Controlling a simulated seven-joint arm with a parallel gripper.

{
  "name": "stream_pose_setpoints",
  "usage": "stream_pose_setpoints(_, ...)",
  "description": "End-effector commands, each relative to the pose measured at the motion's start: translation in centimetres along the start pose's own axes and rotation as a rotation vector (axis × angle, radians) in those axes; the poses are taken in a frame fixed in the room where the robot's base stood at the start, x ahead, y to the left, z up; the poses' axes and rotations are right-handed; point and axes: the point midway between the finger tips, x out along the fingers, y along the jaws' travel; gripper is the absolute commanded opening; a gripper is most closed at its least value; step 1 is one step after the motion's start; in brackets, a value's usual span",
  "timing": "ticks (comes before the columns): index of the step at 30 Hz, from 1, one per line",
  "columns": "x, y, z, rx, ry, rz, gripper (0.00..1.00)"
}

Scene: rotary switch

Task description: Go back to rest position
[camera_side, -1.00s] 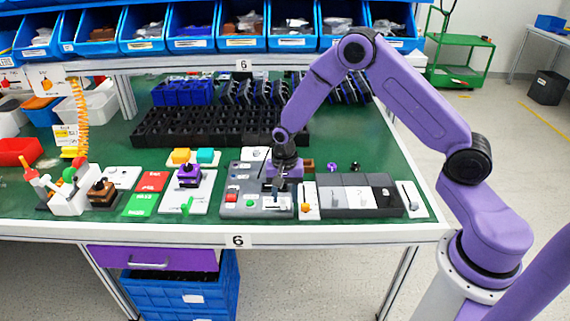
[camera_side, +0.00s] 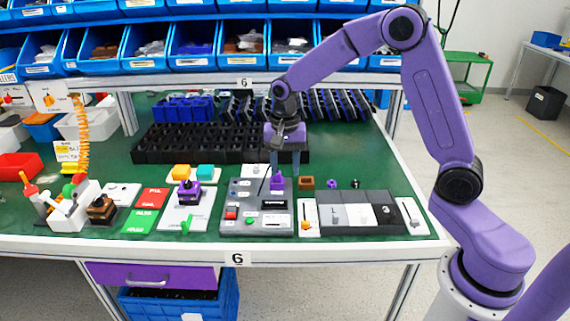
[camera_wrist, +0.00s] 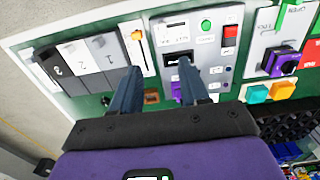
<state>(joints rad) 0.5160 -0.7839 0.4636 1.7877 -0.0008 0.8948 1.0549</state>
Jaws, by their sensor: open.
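My gripper (camera_side: 285,172) hangs above the back part of a grey control panel (camera_side: 257,222) on the green table, fingers pointing down. In the wrist view my gripper (camera_wrist: 157,72) is open, with nothing seen between its two spread fingers. A purple knob (camera_side: 277,182) stands at the back right of the panel, just below my fingers in the side view. In the wrist view the purple knob (camera_wrist: 177,91) shows beside the right finger, partly hidden by it. The panel also carries a red button (camera_side: 231,213) and a green button (camera_side: 250,221).
A slider plate (camera_side: 308,220) and a block of grey switches (camera_side: 360,212) lie to the right. Another purple knob (camera_side: 188,187) sits on a white plate to the left. A black crate (camera_side: 170,148) stands behind. Blue bins (camera_side: 196,50) line the shelf above.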

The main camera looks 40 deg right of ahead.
Motion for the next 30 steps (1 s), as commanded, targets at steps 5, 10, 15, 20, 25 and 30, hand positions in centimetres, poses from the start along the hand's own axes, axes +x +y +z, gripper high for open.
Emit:
stream_pose_setpoints(5,-0.1,0.0,0.0,0.0,0.0,0.0,0.45)
stream_pose_setpoints(10,-0.2,0.0,0.2,-0.009,0.001,-0.001,0.45)
stream_pose_setpoints(15,-1.2,0.6,3.1,-0.16,0.003,-0.005,0.45)
stream_pose_setpoints(20,-3.0,2.6,8.5,-0.468,0.007,-0.012,0.45)
stream_pose_setpoints(25,-4.3,6.1,13.9,-0.818,0.011,-0.017,0.45)
stream_pose_setpoints(30,-5.1,10.6,18.3,-1.167,0.016,-0.022,0.45)
